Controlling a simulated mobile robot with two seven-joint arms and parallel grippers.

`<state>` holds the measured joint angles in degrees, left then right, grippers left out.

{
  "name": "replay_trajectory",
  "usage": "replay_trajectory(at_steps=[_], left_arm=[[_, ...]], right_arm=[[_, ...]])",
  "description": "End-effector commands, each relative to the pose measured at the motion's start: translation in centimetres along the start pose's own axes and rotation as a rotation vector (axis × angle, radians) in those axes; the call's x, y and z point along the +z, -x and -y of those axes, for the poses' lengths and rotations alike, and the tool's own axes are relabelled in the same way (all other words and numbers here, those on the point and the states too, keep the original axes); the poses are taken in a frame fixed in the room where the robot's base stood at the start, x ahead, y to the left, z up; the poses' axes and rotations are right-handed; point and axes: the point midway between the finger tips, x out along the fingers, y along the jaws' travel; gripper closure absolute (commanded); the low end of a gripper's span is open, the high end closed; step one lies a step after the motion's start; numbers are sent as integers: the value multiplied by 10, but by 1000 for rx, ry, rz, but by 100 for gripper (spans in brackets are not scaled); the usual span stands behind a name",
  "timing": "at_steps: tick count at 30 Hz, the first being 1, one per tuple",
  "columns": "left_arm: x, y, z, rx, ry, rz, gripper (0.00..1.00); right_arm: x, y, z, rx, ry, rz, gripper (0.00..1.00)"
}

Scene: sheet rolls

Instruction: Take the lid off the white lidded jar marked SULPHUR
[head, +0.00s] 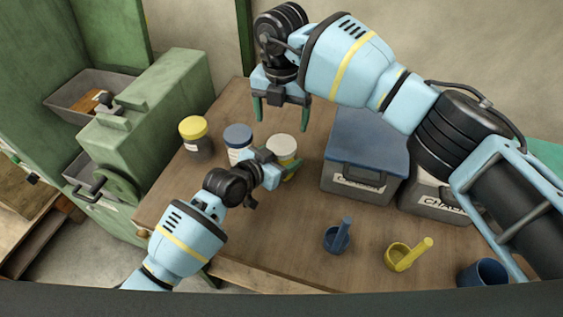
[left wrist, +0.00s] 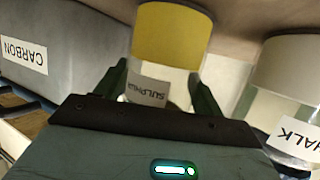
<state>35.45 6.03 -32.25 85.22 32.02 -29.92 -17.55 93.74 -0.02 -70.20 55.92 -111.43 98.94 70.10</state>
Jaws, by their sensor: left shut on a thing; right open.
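The SULPHUR jar has a white lid (head: 282,145), which sits on it in the head view. In the left wrist view the jar (left wrist: 172,32) appears upside down, with yellow contents, clear glass and a label reading SULPHUR (left wrist: 146,92); its lid is hidden there behind my gripper. My left gripper (head: 279,169) is shut on the jar's body, with one finger on each side near the label; it also shows in the left wrist view (left wrist: 161,86). My right gripper (head: 281,114) is open and empty, fingers pointing down, above the white lid in the picture.
A blue-lidded jar (head: 238,135) and a yellow-lidded jar (head: 194,128) stand left of it. A blue-lidded bin (head: 367,142) is to the right, with another bin (head: 430,200) beside it. Blue (head: 337,238) and yellow (head: 402,257) scoops lie in front. A green machine stands left.

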Motion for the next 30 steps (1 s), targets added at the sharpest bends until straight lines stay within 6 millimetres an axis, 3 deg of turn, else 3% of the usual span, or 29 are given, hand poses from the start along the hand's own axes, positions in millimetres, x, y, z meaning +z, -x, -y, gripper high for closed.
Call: replay_trajectory(at_steps=[1,6,18,25,30], left_arm=[[0,0,0,0,-1,1,73],[0,0,0,0,-1,1,95],[0,0,0,0,-1,1,96],[0,0,0,0,-1,1,96],[0,0,0,0,-1,1,96]], right_arm=[[0,0,0,0,0,0,17],[0,0,0,0,-41,1,17],[0,0,0,0,-369,2,17],[0,-1,0,1,-396,0,17],[-1,-14,0,-2,-395,-2,17]])
